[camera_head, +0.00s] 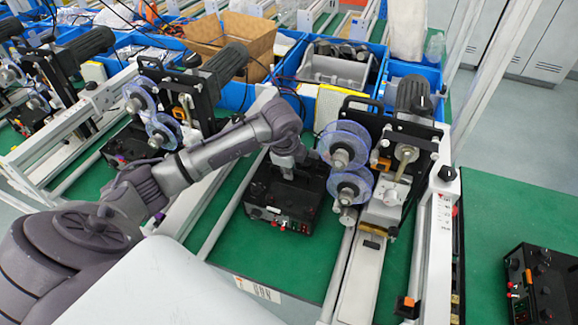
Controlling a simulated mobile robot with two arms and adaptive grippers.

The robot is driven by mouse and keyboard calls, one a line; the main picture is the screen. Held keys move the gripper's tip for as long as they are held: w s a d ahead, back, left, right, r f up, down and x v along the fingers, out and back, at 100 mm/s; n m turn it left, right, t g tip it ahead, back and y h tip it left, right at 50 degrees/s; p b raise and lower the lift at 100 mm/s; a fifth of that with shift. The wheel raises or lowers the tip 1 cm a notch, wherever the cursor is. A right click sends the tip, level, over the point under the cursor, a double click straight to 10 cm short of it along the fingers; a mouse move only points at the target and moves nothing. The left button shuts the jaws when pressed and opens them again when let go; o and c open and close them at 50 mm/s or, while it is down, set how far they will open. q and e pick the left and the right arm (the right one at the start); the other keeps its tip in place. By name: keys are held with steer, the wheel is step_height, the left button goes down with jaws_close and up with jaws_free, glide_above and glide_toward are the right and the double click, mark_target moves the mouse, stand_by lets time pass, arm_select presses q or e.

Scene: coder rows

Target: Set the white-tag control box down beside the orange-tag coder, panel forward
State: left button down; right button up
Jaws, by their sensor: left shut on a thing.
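My left gripper (288,172) reaches in from the left and is shut on the top of a black control box (297,204). The box is over the green table between a pale rail and the coder on the right. Its panel with knobs and red buttons faces the near edge. A small white mark shows on that panel. I cannot tell whether its underside touches the table. The coder (409,150) just right of the box has clear blue reels and orange parts; which one is its tag is unclear. My right gripper is not in view.
Another black control box (541,285) is on the green table at the right. A second coder (180,100) stands at the left. Blue bins and a cardboard box (231,41) line the back. Green surface (285,255) in front of the held box is clear.

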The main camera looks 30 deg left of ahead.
mark_target(285, 186)
arm_select(q)
steer(key=c, duration=1.5)
jaws_free()
steer(key=shift+s+d+f, duration=0.1)
steer(key=shift+s+f, duration=0.15)
steer(key=shift+f, duration=0.25)
steer(key=shift+o, duration=1.4)
steer(key=shift+r, duration=0.1)
steer(key=shift+w, duration=0.1)
steer(key=shift+r, duration=0.25)
steer(key=b+v, duration=0.2)
steer(key=v, duration=0.9)
steer(key=shift+r, duration=0.4)
steer(key=shift+f, duration=0.1)
